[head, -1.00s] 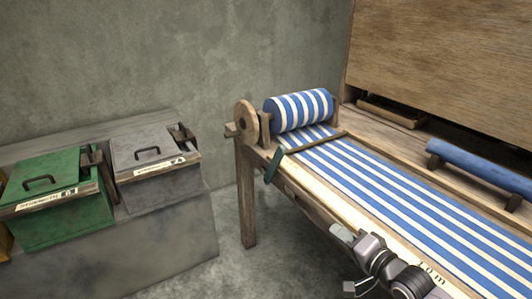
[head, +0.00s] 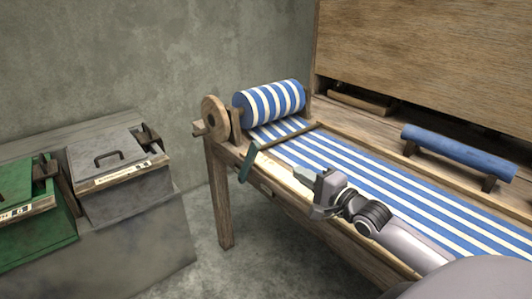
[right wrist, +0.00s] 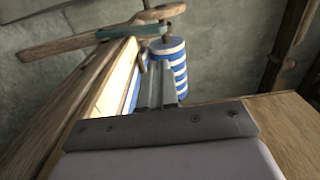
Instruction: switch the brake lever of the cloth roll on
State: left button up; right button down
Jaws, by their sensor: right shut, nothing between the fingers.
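The brake lever (head: 249,161) is a short dark green bar at the loom's near left corner, tilted, below the cloth roll (head: 270,103). The roll is wound with blue and white striped cloth. In the right wrist view the lever (right wrist: 130,32) shows as a teal bar beside the end of the roll (right wrist: 178,65). My right gripper (head: 318,178) is over the loom's front edge, to the right of the lever and apart from it. Its fingers (right wrist: 158,85) are shut and empty, pointing toward the roll end. My left gripper is out of view.
A wooden disc (head: 213,113) stands at the roll's left end. Striped cloth (head: 400,185) stretches along the loom, with a blue roller (head: 460,151) behind. A grey box (head: 120,178) and a green box (head: 35,215) stand at left. Floor between boxes and loom is clear.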

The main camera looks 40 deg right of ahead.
pick_arm(q)
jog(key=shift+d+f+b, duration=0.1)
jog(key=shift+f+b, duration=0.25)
jog(key=shift+b, duration=0.2)
pick_arm(e)
jog(key=w+a, duration=0.1)
jog(key=w, duration=1.3)
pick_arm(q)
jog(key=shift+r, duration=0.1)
